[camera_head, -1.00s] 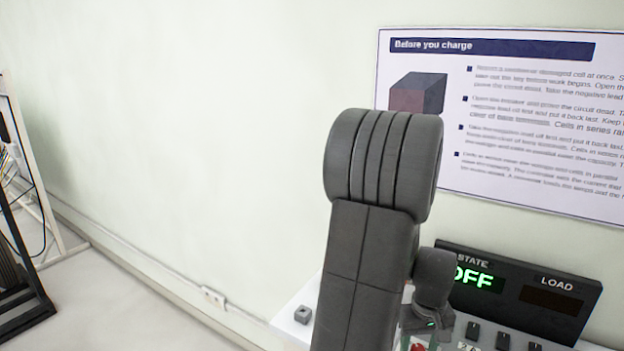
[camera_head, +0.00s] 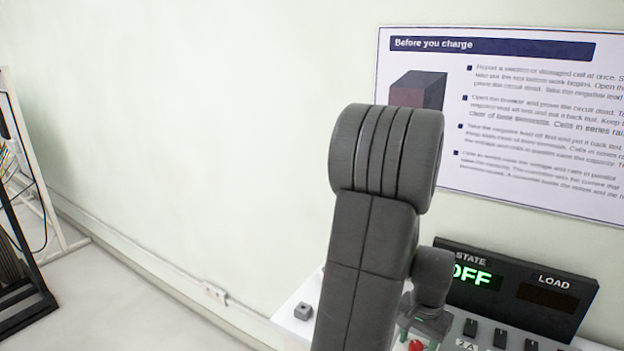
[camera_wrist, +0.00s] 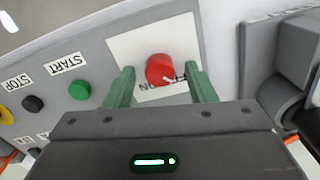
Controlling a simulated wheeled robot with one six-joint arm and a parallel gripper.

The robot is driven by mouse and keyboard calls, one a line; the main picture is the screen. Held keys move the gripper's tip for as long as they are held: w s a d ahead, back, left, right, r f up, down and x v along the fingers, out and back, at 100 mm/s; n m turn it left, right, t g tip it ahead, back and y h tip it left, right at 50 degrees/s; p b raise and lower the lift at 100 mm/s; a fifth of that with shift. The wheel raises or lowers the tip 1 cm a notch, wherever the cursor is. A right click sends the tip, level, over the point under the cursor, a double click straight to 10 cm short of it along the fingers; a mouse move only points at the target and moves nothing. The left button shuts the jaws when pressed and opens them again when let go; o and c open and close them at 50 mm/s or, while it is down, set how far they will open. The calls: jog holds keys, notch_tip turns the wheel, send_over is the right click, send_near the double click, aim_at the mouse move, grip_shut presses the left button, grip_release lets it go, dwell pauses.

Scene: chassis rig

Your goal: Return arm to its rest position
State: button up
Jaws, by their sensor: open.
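My arm rises in the middle of the head view and bends down toward the panel, hiding part of it. In the wrist view my gripper (camera_wrist: 156,88) is open, its two green fingers apart. A red knob (camera_wrist: 160,69) on a white plate (camera_wrist: 128,45) shows between and just beyond the fingers; I cannot tell how far. The knob's red also shows in the head view (camera_head: 416,345), low beside my arm. Nothing is visibly held.
The panel carries a green START button (camera_wrist: 79,91), a black STOP button (camera_wrist: 33,103) and a state display (camera_head: 516,288) reading OFF. A wall poster (camera_head: 530,120) hangs behind. A black and white frame (camera_head: 20,220) stands far left. Floor between is clear.

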jog(key=m+p, duration=0.1)
jog(key=m, duration=0.5)
dwell(0.3)
jog(key=shift+m, duration=0.3)
jog(key=shift+r+p, duration=0.1)
jog(key=shift+p, duration=0.2)
